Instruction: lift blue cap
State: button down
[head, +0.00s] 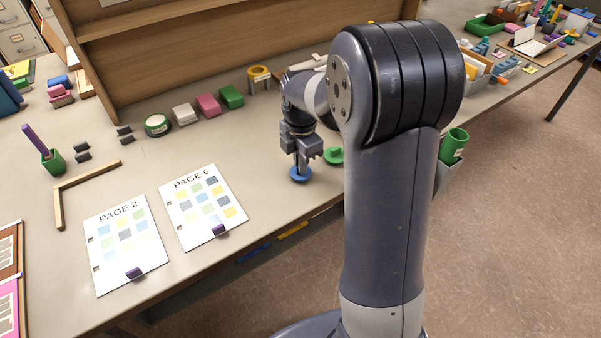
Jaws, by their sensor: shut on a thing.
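The blue cap (300,175) is a small round disc at the table's front part, right of the page 6 sheet. My gripper (301,165) points down over it and is shut on it, with the fingers at the cap's top. I cannot tell whether the cap touches the table or is slightly above it. My arm's large upright link hides the table to the right of the gripper.
A green round piece (333,156) lies close to the right of my gripper. Sheets marked page 6 (190,188) and page 2 (103,236) lie to the left. Green (232,97) and pink (208,105) blocks and a yellow ring-shaped thing (259,73) stand behind.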

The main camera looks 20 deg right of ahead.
dwell(0.3)
jog(key=shift+r+p, duration=2.1)
jog(key=shift+r, duration=0.45)
